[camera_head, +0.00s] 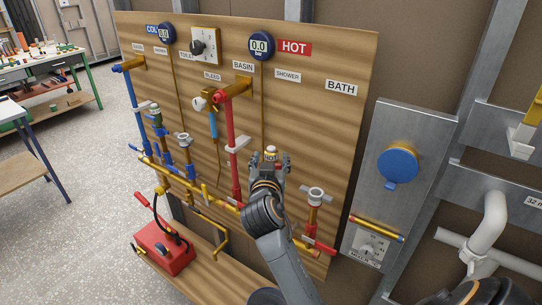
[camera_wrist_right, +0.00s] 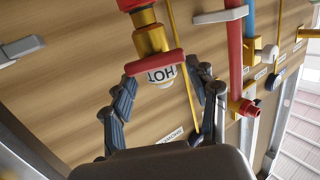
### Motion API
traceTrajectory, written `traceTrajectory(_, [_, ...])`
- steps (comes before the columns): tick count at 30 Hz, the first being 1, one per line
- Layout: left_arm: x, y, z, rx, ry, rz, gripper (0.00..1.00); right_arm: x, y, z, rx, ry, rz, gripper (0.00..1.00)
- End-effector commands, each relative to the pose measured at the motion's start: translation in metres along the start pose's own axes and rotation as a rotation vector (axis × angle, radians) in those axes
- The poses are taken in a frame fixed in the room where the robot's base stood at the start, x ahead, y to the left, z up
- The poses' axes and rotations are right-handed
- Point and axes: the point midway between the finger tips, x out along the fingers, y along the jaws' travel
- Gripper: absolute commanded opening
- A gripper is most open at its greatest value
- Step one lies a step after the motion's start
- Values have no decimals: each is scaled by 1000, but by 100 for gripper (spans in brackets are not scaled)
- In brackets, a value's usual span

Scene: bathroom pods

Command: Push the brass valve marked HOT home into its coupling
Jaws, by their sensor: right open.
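The brass valve (camera_wrist_right: 151,40) shows in the right wrist view, with a red crosspiece (camera_wrist_right: 155,62) and a white end marked HOT (camera_wrist_right: 161,75), upside down. Its far end meets a red fitting (camera_wrist_right: 136,4) at the picture's top edge; how deep it sits there I cannot tell. My right gripper (camera_wrist_right: 163,88) is open, its fingers spread on either side of the marked end. In the head view my right gripper (camera_head: 270,162) is in front of the board, with a small white and brass end (camera_head: 270,151) showing between its fingers. My left gripper is not in view.
A red pipe (camera_head: 232,150) stands just left of my right gripper. A valve with a grey handle (camera_head: 316,194) is to its right, on the BATH side. Blue pipes (camera_head: 134,105) and a red pump box (camera_head: 163,247) are farther left. The wooden board (camera_head: 330,125) is behind.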

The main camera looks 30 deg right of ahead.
Motion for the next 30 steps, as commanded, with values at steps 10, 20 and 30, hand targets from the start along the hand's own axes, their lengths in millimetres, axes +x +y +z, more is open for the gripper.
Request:
traceTrajectory(10, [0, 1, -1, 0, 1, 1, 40, -72, -1, 1, 2, -3, -2, 59])
traceTrajectory(20, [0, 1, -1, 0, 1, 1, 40, -92, 0, 0, -1, 0, 0, 59])
traceTrajectory(30, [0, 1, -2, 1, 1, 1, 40, -92, 0, 0, -1, 0, 0, 59])
